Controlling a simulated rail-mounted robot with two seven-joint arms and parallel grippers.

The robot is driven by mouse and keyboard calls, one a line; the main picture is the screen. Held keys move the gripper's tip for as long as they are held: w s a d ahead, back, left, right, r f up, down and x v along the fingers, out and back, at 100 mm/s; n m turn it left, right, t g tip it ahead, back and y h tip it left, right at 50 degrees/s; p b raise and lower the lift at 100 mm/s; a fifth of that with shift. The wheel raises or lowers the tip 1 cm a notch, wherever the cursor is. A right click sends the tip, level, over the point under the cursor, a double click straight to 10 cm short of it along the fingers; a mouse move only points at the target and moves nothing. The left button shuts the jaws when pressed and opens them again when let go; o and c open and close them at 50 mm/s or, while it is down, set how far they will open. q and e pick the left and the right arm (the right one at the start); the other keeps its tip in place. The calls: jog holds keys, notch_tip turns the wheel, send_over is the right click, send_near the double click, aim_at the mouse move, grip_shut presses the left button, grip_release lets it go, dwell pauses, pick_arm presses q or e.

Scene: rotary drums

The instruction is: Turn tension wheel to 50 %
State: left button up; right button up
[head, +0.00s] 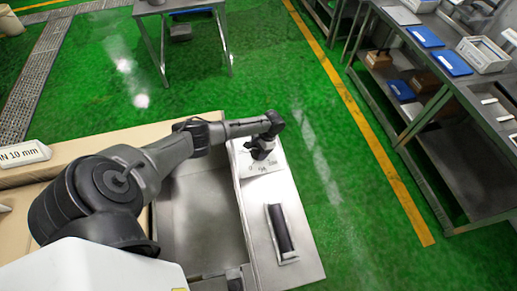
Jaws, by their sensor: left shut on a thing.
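My left arm reaches across from the left to a metal panel (292,258). My left gripper (261,151) points down at the far end of this panel and is shut on the tension wheel, a small dark knob. The gripper hides most of the wheel, so its pointer cannot be read. A pale scale plate (259,168) with small printed marks shows around and in front of the wheel. The marks are too small to read surely. My right gripper is not in view.
A dark roller or handle in a recess (280,229) sits nearer on the same panel. A metal basin (200,225) lies left of it. A shelf rack (440,110) with blue bins stands at right, a metal table (180,8) at the back. Green floor lies between.

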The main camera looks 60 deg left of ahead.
pick_arm(q)
jog(key=m+y+p, duration=0.1)
jog(key=m, duration=0.2)
jog(key=m+y+p, duration=0.1)
jog(key=m, duration=0.2)
jog(key=shift+r+m+t+p, duration=0.15)
jog(key=shift+m+t+p, duration=0.15)
jog(key=shift+p, duration=0.05)
jog(key=m+t+y+p, duration=0.1)
jog(key=m, duration=0.2)
jog(key=shift+m+y+p, duration=0.3)
jog(key=shift+m+p, duration=0.05)
jog(key=shift+m, duration=0.05)
jog(key=shift+m+t+p, duration=0.3)
jog(key=shift+m, duration=0.5)
jog(key=o, duration=0.9)
jog(key=shift+y, duration=0.3)
jog(key=shift+p+v, duration=0.65)
jog(key=shift+v, duration=6.15)
